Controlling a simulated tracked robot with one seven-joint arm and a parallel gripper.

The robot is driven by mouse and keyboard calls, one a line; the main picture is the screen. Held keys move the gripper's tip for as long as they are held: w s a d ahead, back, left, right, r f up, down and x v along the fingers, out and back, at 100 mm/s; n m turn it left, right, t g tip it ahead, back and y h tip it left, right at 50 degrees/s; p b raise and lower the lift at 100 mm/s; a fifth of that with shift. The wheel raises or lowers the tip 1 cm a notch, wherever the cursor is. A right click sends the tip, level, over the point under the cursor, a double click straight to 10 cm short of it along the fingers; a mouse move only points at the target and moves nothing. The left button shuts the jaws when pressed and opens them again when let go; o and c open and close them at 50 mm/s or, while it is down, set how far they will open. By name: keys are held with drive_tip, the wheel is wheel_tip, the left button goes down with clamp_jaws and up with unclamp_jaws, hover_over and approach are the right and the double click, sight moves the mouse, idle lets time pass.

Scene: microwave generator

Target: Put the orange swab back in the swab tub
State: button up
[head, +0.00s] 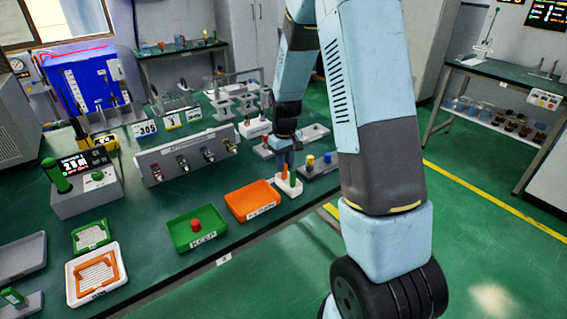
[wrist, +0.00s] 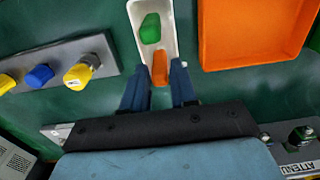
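The orange swab (head: 285,172) stands nearly upright at the white swab tub (head: 289,189), beside the green swab (head: 293,178). In the wrist view the orange swab (wrist: 160,69) lies between the two blue fingers of my gripper (wrist: 160,78), which close in on both its sides. It overlaps the near end of the white tub (wrist: 133,12); whether its foot rests inside I cannot tell. The green swab (wrist: 150,28) is in the tub's farther part. In the head view my gripper (head: 284,160) is right above the tub.
An orange tray (head: 232,207) lies left of the tub, and a green tray (head: 175,237) holds a red piece. A grey block with yellow and blue knobs (head: 318,172) stands close on the right. A grey panel with several knobs (head: 150,168) stands behind the trays.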

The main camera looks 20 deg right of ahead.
drive_tip(key=shift+o, duration=1.2)
wheel_tip(320, 180, up, 12)
drive_tip(key=s+r+m+t, duration=0.2)
drive_tip(key=s+r+t, duration=0.1)
drive_tip(key=s+r, duration=0.95)
drive_tip(key=s+r+t, duration=0.1)
drive_tip(key=s+r, duration=0.1)
drive_tip(key=s, duration=0.6)
drive_tip(key=s+r+m+t, duration=0.1)
drive_tip(key=s+r, duration=0.2)
drive_tip(key=s, duration=0.4)
drive_tip(key=shift+s+a+m+t, duration=0.2)
drive_tip(key=shift+s+m+t, duration=0.1)
drive_tip(key=shift+s, duration=0.05)
drive_tip(key=shift+w, duration=0.2)
